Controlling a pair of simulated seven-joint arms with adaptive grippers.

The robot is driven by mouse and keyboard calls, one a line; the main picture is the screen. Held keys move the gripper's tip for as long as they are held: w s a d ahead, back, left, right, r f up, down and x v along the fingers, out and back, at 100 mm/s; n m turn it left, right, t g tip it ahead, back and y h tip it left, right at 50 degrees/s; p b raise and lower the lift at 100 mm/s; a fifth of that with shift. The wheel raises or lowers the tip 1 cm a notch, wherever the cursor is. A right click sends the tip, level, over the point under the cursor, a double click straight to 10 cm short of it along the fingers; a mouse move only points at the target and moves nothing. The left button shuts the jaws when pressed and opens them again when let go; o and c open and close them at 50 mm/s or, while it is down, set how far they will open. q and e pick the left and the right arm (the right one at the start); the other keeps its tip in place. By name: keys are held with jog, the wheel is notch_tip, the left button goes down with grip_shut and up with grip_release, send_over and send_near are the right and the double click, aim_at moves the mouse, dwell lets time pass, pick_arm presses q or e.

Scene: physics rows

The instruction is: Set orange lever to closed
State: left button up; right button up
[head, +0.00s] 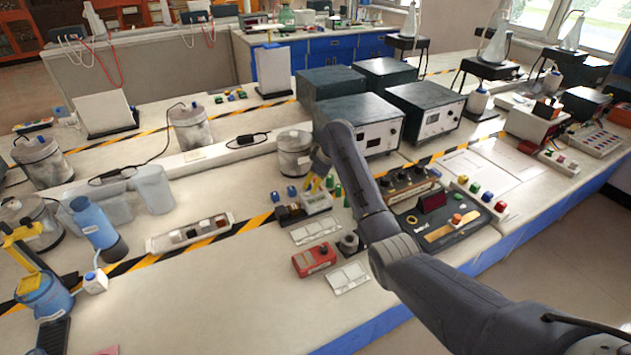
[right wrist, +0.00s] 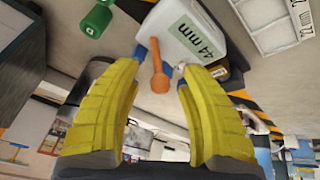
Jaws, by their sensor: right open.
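The orange lever (right wrist: 158,72) shows in the right wrist view as a short handle with a round end. It stands at the near edge of a white box (right wrist: 188,28) marked "44 mm". In the head view the white box (head: 317,203) sits among small parts at mid table; I cannot make out the lever there. My right gripper (head: 317,184) is over the box. In the right wrist view its yellow fingers (right wrist: 160,76) are open, one on each side of the lever. I cannot tell whether they touch it. My left gripper is not in view.
A green part (right wrist: 96,20) lies beside the white box. A red box (head: 314,260) and a black control panel (head: 445,222) are near it. A metal pot (head: 294,155) and dark instrument boxes (head: 360,125) stand behind.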

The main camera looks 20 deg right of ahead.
dwell(0.3)
grip_shut()
dwell(0.5)
